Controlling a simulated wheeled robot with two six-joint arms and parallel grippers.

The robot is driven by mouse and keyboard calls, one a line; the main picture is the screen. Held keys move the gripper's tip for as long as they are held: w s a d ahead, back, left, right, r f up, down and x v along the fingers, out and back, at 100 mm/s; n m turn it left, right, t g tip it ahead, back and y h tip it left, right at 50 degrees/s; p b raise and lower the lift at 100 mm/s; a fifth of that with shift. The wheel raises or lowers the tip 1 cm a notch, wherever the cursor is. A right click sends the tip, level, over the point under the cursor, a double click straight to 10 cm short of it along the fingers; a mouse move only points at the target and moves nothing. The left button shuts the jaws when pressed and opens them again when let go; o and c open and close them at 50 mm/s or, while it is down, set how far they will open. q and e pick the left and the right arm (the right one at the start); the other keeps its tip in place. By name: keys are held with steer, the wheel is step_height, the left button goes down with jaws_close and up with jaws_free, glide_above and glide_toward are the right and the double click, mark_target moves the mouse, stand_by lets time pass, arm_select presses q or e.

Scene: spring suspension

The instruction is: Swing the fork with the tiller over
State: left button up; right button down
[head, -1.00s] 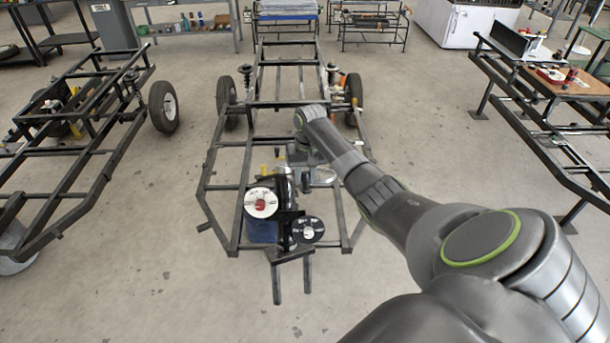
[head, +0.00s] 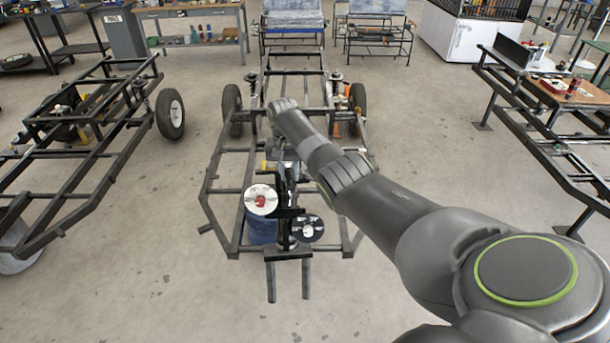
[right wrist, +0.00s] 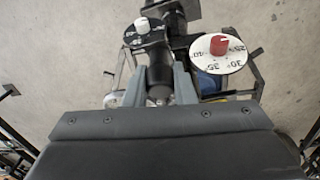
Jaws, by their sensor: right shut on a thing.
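The fork (head: 288,256) shows in the head view at the front of the middle frame, a dark crosspiece with two prongs pointing toward me. Its crosspiece looks nearly level across the picture. A white dial (head: 261,200) with a red knob and a smaller black dial (head: 309,228) sit just above it; the white dial also shows in the right wrist view (right wrist: 220,53). My right gripper (right wrist: 158,72) is shut around a dark round bar, apparently the tiller (right wrist: 159,91), between its fingers. In the head view my arm hides most of this grip. My left gripper is out of view.
The dark tube frame (head: 212,190) surrounds the fork assembly, with wheels (head: 232,103) farther back. A blue cylinder (head: 262,231) stands under the white dial. Other frames stand left (head: 60,190) and right (head: 545,135). Bare floor lies between them.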

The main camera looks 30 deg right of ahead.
steer(key=shift+w+a+r+m+h+b, duration=0.1)
steer(key=shift+w+a+m+h+b, duration=0.05)
steer(key=shift+w+a+m+b, duration=0.3)
steer(key=shift+w+a+m+h+b, duration=0.15)
steer(key=shift+w+a+m+b, duration=0.15)
steer(key=shift+a, duration=0.25)
steer(key=c, duration=1.2)
jaws_free()
steer(key=shift+s, duration=0.1)
steer(key=r+b, duration=0.1)
steer(key=r, duration=0.4)
steer(key=a+r+b, duration=0.1)
steer(key=r, duration=0.5)
steer(key=w+r+b, duration=0.1)
steer(key=r, duration=0.5)
steer(key=shift+a+r, duration=0.15)
